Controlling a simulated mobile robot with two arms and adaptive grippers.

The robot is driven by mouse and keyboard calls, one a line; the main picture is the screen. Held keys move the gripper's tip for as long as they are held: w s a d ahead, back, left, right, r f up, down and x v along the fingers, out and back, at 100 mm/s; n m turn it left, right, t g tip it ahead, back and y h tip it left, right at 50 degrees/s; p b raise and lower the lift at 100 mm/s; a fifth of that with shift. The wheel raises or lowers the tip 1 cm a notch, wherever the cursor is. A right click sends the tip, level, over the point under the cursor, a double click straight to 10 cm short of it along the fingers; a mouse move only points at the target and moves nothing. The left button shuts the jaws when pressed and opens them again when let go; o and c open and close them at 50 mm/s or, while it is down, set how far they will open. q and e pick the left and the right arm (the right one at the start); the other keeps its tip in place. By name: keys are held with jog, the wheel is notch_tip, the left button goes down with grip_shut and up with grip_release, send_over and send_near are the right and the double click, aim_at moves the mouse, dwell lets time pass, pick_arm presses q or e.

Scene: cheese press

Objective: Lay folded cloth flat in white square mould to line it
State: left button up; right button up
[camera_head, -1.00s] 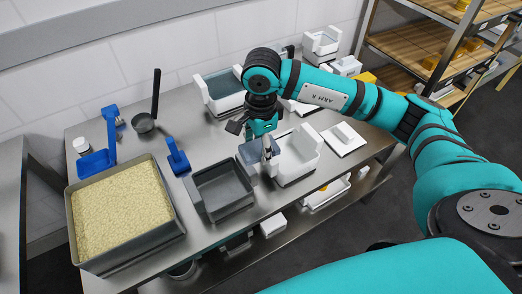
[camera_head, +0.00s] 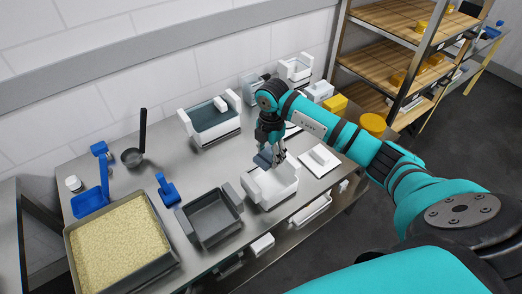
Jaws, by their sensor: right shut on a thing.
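The white square mould (camera_head: 272,190) stands on the steel table, right of the grey mould. My right gripper (camera_head: 278,158) points down above its back part. The gripper is shut on a small blue-grey folded cloth (camera_head: 263,159), which shows at the left side of the fingers. The cloth is at about the mould's back rim; I cannot tell whether it touches it. The gripper hides part of the cloth and the mould's back wall. My left gripper is out of view.
A grey square mould (camera_head: 212,218) stands close on the left, and a curd tray (camera_head: 176,258) at front left. A white mould with a blue-grey lining (camera_head: 210,122) stands behind. A white board (camera_head: 331,168) with a white block lies at right.

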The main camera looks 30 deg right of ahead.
jog(key=shift+d+f+m, duration=0.15)
jog(key=shift+d+m, duration=0.25)
jog(key=shift+m, duration=0.4)
jog(key=shift+f, duration=0.15)
jog(key=b, duration=0.9)
send_over(270, 187)
notch_tip(270, 187, down, 10)
jog(key=shift+s+f, duration=0.1)
jog(key=shift+f, duration=0.1)
jog(key=shift+f+b, duration=1.7)
jog(key=shift+f, duration=1)
jog(key=o, duration=1.1)
